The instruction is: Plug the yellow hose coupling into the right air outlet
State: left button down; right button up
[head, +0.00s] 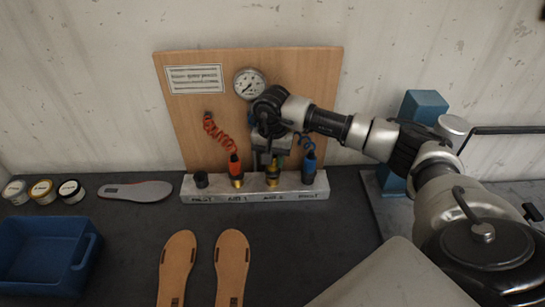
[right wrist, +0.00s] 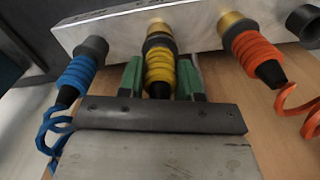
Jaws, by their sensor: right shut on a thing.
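The yellow hose coupling (right wrist: 160,68) is held between the green fingers of my right gripper (right wrist: 160,80). It also shows in the head view (head: 273,168), below the gripper. Its dark collar meets a brass air outlet (right wrist: 160,30) on the metal rail (head: 255,192); I cannot tell how deeply it is seated. In the head view, this outlet is right of the one with the orange coupling (head: 235,168). The right gripper (head: 271,157) points down at the rail, partly hidden by its own wrist. My left gripper is not in view.
A blue coupling (head: 309,160) sits close on the right, in a dark fitting. An empty dark fitting (head: 201,180) is at the rail's left end. Behind stands a wooden board (head: 190,120) with a gauge (head: 250,84). Insoles (head: 232,255) and a blue bin (head: 45,250) lie in front.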

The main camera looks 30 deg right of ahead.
jog(key=shift+f+b, duration=0.35)
jog(key=shift+f, duration=0.15)
jog(key=o, duration=0.9)
jog(key=shift+r+p, duration=2.55)
jog(key=shift+r, duration=2.55)
jog(key=shift+f, duration=0.1)
